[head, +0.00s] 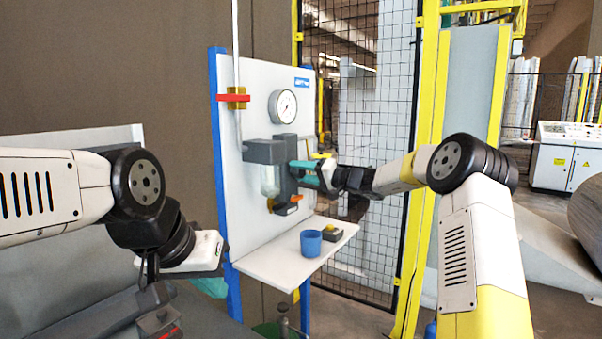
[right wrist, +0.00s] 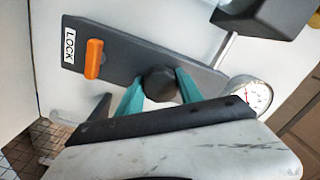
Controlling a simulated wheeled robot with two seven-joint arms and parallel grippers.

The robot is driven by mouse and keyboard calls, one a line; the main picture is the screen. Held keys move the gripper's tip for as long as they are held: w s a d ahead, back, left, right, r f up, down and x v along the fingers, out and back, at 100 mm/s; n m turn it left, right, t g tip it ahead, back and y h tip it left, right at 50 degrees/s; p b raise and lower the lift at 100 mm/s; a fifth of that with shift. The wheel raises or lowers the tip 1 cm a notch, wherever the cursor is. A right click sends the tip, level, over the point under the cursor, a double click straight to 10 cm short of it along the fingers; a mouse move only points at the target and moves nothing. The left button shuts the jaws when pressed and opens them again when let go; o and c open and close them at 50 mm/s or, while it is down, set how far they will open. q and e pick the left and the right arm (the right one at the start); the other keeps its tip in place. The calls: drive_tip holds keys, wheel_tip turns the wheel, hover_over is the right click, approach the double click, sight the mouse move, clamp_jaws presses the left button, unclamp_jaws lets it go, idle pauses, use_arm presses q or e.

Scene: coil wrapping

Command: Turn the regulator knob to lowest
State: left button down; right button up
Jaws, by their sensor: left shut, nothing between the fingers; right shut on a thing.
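The dark regulator knob (right wrist: 160,84) sits on a grey plate in the right wrist view. My right gripper (right wrist: 160,90) is shut on it, with one teal finger on each side. In the head view my right gripper (head: 303,172) reaches the regulator (head: 284,152) from the right, and the fingers hide the knob. The round white pressure gauge (head: 283,106) is above the regulator and also shows in the right wrist view (right wrist: 250,95); its reading is too small to tell. My left gripper (head: 212,287) is low at the left, away from the panel, shut and partly hidden behind its wrist.
An orange lever (right wrist: 93,58) is beside a LOCK label (right wrist: 69,31). A red-handled valve (head: 233,98) is on the pipe at the panel's upper left. Below, a white shelf (head: 275,264) holds a blue cup (head: 311,243) and a dark box with a yellow top (head: 333,233).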

drive_tip(key=n, duration=0.4)
drive_tip(key=shift+n, duration=0.4)
drive_tip(key=n, duration=0.4)
drive_tip(key=shift+n, duration=0.3)
drive_tip(key=o, duration=1.4)
drive_tip(key=shift+v, duration=3.9)
drive_tip(key=shift+w+d, duration=0.1)
